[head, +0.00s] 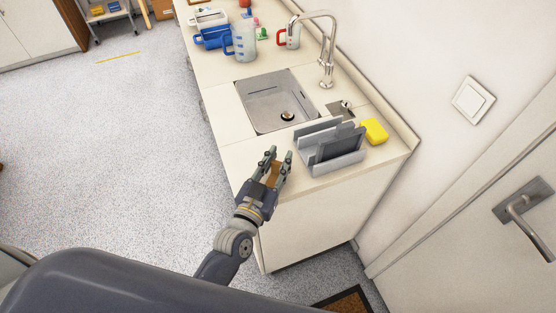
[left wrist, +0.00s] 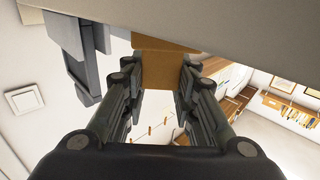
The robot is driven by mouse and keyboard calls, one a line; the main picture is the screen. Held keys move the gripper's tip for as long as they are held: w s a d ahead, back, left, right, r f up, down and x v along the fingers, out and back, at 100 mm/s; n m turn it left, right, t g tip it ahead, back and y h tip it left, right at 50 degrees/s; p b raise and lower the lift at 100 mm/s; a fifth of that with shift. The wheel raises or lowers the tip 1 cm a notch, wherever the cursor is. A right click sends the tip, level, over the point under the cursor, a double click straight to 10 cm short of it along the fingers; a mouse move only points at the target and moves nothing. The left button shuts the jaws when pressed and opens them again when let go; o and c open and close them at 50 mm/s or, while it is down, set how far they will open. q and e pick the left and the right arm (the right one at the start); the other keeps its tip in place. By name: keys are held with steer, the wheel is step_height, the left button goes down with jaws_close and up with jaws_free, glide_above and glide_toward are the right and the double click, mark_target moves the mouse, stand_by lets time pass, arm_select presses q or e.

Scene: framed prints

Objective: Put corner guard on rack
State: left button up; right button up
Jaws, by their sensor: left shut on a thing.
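The corner guard (head: 273,173) is a small brown piece held between the fingers of my left gripper (head: 278,160). In the left wrist view the brown corner guard (left wrist: 165,65) sits between both fingers, and part of it is hidden. The grey rack (head: 345,165) stands on the counter to the right of my left gripper, with upright dividers and a dark flat panel in it. The gripper is beside the rack, apart from it, near the counter's front edge. Grey upright parts, apparently the rack (left wrist: 85,65), show at the upper left of the left wrist view. My right gripper is out of view.
A yellow sponge (head: 374,131) lies right of the rack. The sink (head: 265,105) and tall faucet (head: 328,55) are behind it. A measuring jug (head: 243,42), blue container (head: 212,37) and red-handled mug (head: 289,38) stand at the far end. The counter's front strip (head: 238,150) is bare.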

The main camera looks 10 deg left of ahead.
arm_select(q)
steer(key=o, duration=1)
steer(key=shift+f, duration=0.1)
steer(key=shift+c, duration=0.2)
